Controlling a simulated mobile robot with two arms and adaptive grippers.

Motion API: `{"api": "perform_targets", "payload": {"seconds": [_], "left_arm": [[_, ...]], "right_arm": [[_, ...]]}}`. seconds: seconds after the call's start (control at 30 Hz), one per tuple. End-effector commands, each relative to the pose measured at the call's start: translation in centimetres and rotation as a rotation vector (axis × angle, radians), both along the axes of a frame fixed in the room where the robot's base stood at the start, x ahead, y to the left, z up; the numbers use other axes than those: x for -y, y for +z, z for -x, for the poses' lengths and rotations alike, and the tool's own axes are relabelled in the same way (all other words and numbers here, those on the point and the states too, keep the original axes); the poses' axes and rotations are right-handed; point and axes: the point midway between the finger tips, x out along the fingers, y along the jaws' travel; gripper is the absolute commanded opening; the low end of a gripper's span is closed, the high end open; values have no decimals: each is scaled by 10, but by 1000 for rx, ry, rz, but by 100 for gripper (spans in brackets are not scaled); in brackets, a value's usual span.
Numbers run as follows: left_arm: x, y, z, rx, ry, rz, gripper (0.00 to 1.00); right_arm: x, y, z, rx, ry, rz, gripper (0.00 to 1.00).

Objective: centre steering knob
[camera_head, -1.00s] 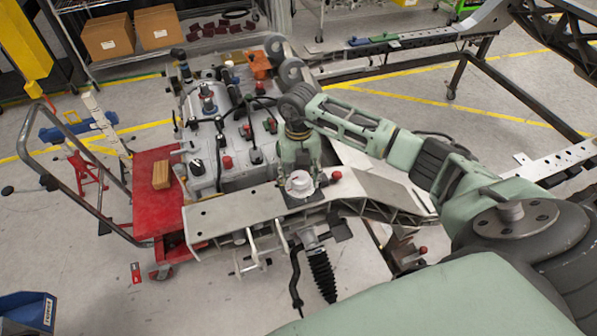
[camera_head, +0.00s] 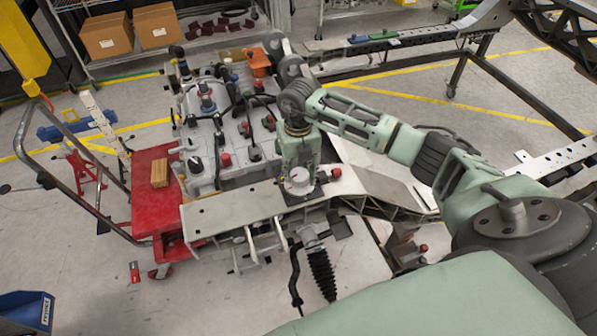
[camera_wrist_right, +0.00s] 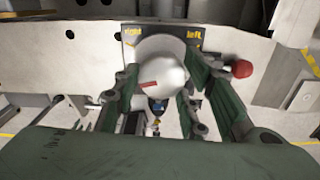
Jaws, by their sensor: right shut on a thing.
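The steering knob (camera_wrist_right: 165,72) is a pale, rounded knob with a short red mark, which lies nearly sideways on its left part in the right wrist view. It sits in front of a dark plate (camera_wrist_right: 186,31) lettered "right" on the left and "left" on the right in yellow. In the head view the knob (camera_head: 298,184) shows as a pale disc on the grey beam, partly hidden by my gripper. My right gripper (camera_wrist_right: 160,98) is shut on the knob, with green fingers on both sides of it. My left gripper is not in view.
A red ball-topped lever (camera_wrist_right: 241,68) stands close to the right of the gripper in the wrist view. The grey chassis beam (camera_head: 232,208) runs under the knob. A red cart (camera_head: 150,205) with a wooden block stands left. Cables and fittings crowd the chassis behind.

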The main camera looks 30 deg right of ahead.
Motion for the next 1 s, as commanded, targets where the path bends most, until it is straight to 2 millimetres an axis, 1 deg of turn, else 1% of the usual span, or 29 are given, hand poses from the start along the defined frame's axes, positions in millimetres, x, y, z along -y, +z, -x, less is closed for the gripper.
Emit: {"api": "perform_targets", "payload": {"seconds": [0.03,0.17,0.4,1.0], "left_arm": [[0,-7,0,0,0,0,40],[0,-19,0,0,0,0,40],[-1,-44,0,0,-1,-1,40],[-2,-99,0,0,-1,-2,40]], "right_arm": [[-1,-2,-2,5,32,-4,13],[-2,-3,-1,7,133,-3,13],[-2,-3,-1,7,359,-3,13],[-3,-3,2,7,925,-4,13]]}}
